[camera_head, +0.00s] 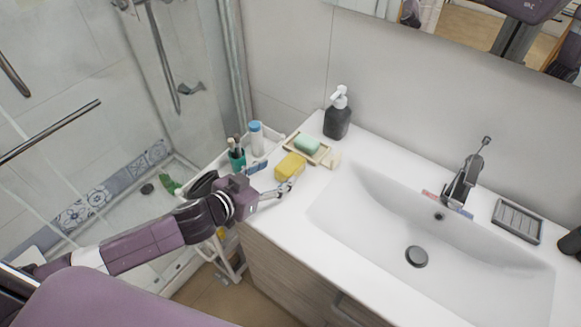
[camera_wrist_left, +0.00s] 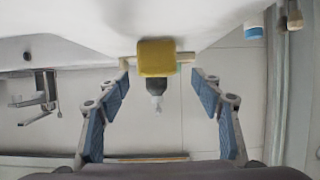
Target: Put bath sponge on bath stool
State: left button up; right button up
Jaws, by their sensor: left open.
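The yellow bath sponge (camera_head: 290,166) lies on the white counter left of the basin. It also shows in the left wrist view (camera_wrist_left: 156,57), centred just beyond my fingertips. My left gripper (camera_head: 277,178) is open beside the sponge, with its fingers at the sponge's near side. In the wrist view the gripper's (camera_wrist_left: 160,92) two blue-padded fingers stand wide apart with nothing between them. I cannot make out the bath stool for certain; a white frame (camera_head: 230,262) is partly visible below my left arm. My right gripper is not in view.
A soap dish with green soap (camera_head: 307,144) and a dark pump bottle (camera_head: 337,120) stand behind the sponge. A white cart (camera_head: 271,137) holds a blue-capped bottle (camera_head: 256,138) and a teal cup (camera_head: 237,159). The basin (camera_head: 420,220) lies to the right.

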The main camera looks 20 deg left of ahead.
aim_at(284, 169)
pick_arm(q)
jog(key=shift+p+x, duration=0.45)
jog(key=shift+x, duration=0.5)
jog(key=shift+w+d+f+p, duration=0.15)
jog(key=shift+w+d+p, duration=0.15)
jog(key=shift+w, duration=0.25)
jog(key=shift+w+d+f+p, duration=0.2)
jog(key=shift+w+d, duration=0.15)
jog(key=shift+w, duration=0.15)
jog(key=shift+x, duration=0.75)
jog(key=shift+w+a+f, duration=0.1)
jog(key=shift+w+f, duration=0.05)
jog(key=shift+f, duration=0.1)
jog(key=shift+c, duration=0.3)
jog(key=c, duration=1.3)
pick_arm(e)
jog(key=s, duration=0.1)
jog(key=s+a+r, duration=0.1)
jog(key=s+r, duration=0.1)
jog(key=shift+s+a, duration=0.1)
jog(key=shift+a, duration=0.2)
pick_arm(q)
jog(key=shift+r, duration=0.15)
